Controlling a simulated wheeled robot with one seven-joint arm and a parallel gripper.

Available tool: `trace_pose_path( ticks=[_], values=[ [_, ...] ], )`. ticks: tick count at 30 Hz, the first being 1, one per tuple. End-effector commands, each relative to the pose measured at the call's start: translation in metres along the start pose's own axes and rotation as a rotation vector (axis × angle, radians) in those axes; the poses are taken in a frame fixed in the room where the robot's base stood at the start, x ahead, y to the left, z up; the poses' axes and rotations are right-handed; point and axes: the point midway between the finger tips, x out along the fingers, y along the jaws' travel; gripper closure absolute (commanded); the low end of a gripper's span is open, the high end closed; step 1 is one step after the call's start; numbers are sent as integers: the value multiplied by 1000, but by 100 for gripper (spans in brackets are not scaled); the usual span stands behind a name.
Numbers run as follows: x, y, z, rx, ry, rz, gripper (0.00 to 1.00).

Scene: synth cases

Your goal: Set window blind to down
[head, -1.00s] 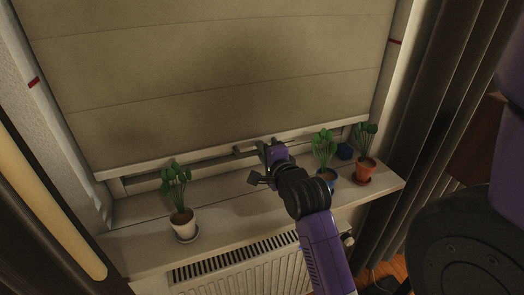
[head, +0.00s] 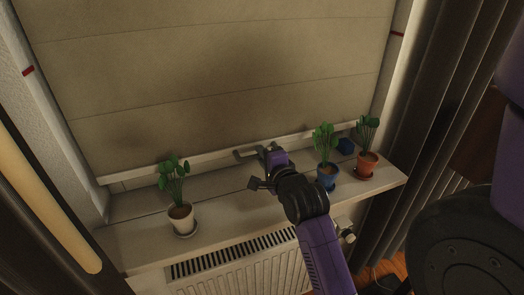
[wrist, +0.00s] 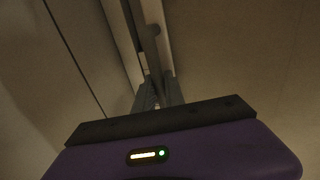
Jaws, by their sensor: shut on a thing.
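The window blind (head: 210,80) is a beige fabric panel with horizontal seams, covering nearly the whole window. Its pale bottom bar (head: 125,176) hangs just above the back of the windowsill; I cannot tell whether it touches the sill. A grey bar handle (head: 246,153) is at the middle of the bottom bar. My gripper (head: 264,163) is shut on the handle from the front. In the wrist view, the handle (wrist: 150,45) runs up from between the fingers of my gripper (wrist: 157,90), which partly hide its lower end.
On the sill (head: 135,232) stand a white-potted plant (head: 180,215) at left, a blue-potted plant (head: 327,177) close right of my gripper, an orange-potted plant (head: 367,165) and a dark blue block (head: 346,146). A radiator (head: 240,275) is below. Red marks (head: 28,71) show on the side walls.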

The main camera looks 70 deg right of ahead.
Motion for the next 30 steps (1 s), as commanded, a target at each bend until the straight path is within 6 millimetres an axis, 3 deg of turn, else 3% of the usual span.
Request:
trace_pose_path(
  ticks=[1,6,19,20,23,30],
  values=[
    [4,22,0,0,-1,6,100],
    [10,48,0,0,0,6,100],
    [11,58,0,0,0,12,100],
    [11,58,0,0,0,12,84],
    [12,58,0,0,0,12,64],
    [11,55,0,0,0,5,64]
  ],
)
